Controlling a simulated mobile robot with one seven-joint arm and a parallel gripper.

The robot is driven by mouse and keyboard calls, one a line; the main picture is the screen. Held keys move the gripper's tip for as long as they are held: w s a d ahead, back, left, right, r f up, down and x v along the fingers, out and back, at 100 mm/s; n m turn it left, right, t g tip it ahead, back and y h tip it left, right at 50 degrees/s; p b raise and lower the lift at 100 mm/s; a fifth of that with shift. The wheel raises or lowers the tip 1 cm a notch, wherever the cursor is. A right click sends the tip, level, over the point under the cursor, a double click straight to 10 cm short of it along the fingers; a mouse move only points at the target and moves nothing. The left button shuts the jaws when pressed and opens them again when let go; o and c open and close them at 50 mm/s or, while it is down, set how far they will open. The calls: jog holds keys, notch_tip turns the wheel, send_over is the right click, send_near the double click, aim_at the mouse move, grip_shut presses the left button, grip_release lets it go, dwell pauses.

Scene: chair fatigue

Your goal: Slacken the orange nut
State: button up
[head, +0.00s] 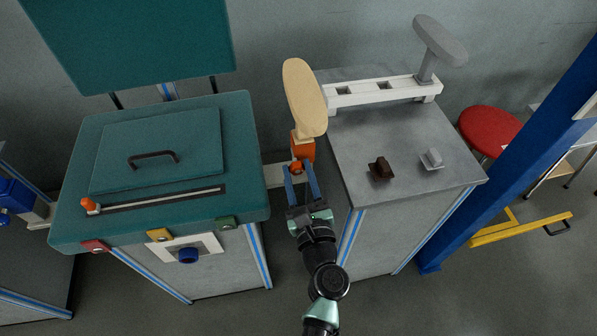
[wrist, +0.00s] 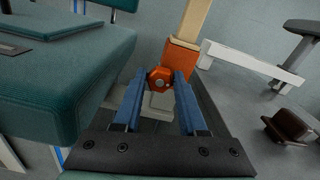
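The orange nut (wrist: 160,79) is a small hex piece on the front of an orange block (wrist: 180,57) at the foot of a tan, paddle-shaped post. In the head view the nut (head: 297,167) shows at the left edge of the grey bench. My gripper (head: 297,168) reaches up to it with two blue fingers. In the wrist view the fingertips (wrist: 161,78) stand on either side of the nut, very close to it. I cannot tell whether they press on it or leave a small gap.
A teal bench (head: 255,165) with a lid, a slider and buttons stands left, close beside my gripper. The grey bench top (head: 375,140) at right bears a brown knob (head: 381,168), a grey knob (head: 432,158) and a white rail (head: 365,94). A blue post (head: 510,165) stands farther right.

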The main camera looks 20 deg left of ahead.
grip_shut()
